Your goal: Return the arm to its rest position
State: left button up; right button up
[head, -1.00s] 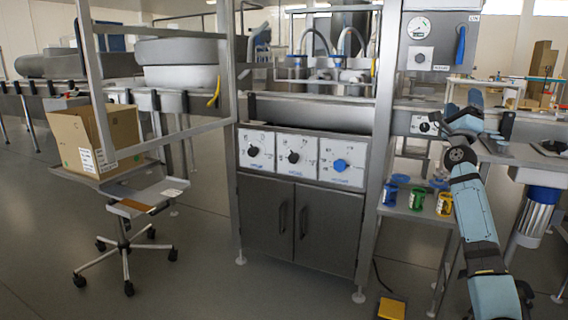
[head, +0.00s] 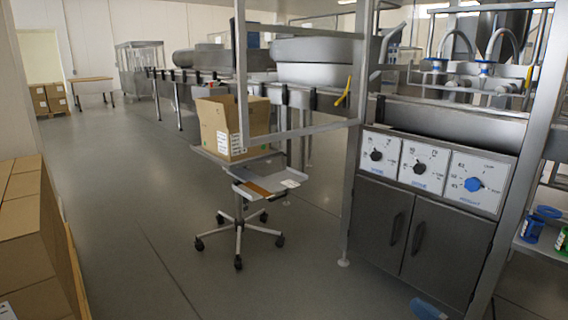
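Only a small light-blue piece of my arm (head: 428,309) shows at the bottom edge, right of centre, in front of the machine's cabinet. Neither of my grippers is in view, so I cannot see whether they are open or shut. The filling machine (head: 430,215) stands at the right, with three dial panels above two grey cabinet doors. The right dial (head: 473,184) is blue and the other two are black.
Stacked boxes (head: 25,240) stand close at the left. Blue and green containers (head: 531,230) sit on a shelf at right. The floor (head: 140,200) between is clear.

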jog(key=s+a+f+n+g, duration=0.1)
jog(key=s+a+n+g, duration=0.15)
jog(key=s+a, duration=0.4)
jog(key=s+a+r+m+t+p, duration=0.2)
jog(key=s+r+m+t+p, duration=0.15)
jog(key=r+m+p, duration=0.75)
pick_arm(q)
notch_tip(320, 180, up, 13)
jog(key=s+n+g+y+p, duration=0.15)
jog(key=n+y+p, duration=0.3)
jog(key=p, duration=1.35)
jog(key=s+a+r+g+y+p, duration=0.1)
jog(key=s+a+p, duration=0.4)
jog(key=p, duration=1.6)
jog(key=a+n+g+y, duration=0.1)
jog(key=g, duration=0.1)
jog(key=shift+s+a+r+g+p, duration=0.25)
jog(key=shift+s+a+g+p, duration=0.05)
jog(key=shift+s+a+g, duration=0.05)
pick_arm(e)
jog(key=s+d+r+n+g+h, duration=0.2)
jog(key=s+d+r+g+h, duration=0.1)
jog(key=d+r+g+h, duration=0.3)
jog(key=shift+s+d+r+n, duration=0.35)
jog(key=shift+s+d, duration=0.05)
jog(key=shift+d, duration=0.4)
